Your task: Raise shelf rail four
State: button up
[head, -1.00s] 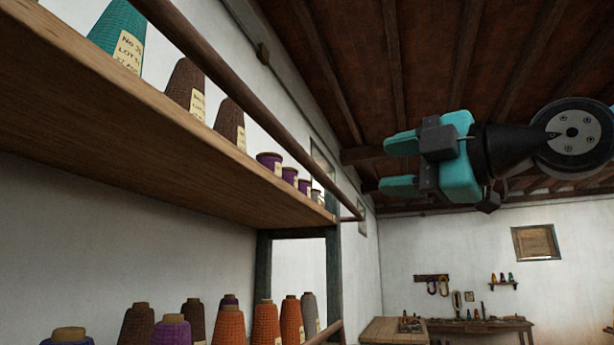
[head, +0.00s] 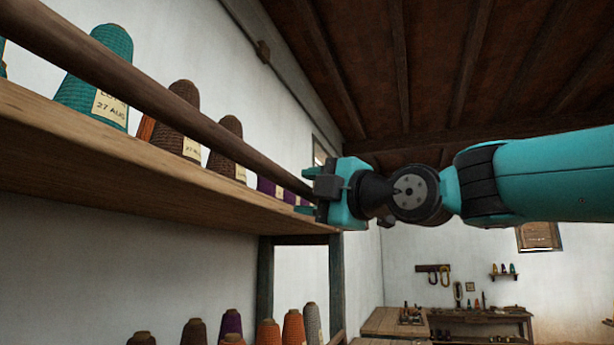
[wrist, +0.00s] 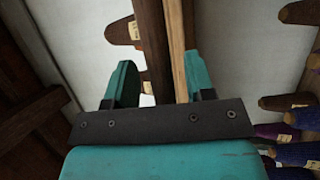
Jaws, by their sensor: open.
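A dark round wooden rail (head: 180,115) runs along the front of the upper shelf (head: 130,177), above the board's edge. Which number the rail has, I cannot tell. My gripper (head: 304,191) is at the far part of the rail, its fingers pointing left toward the shelf. In the wrist view the open fingers (wrist: 158,64) lie on either side of the dark rail (wrist: 153,40), with gaps beside it. The shelf's pale front edge (wrist: 178,35) runs beside the rail, close to the right finger. The rail's far end is hidden behind my gripper.
Teal (head: 97,75), brown (head: 178,122) and purple yarn cones stand on the upper shelf behind the rail. More cones, some orange (head: 293,327), stand below. A dark post (head: 336,285) supports the shelf's far end. A workbench (head: 490,315) stands far back.

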jog(key=shift+w+a, duration=0.35)
jog(key=shift+a, duration=0.05)
grip_shut()
jog(key=shift+r, duration=0.1)
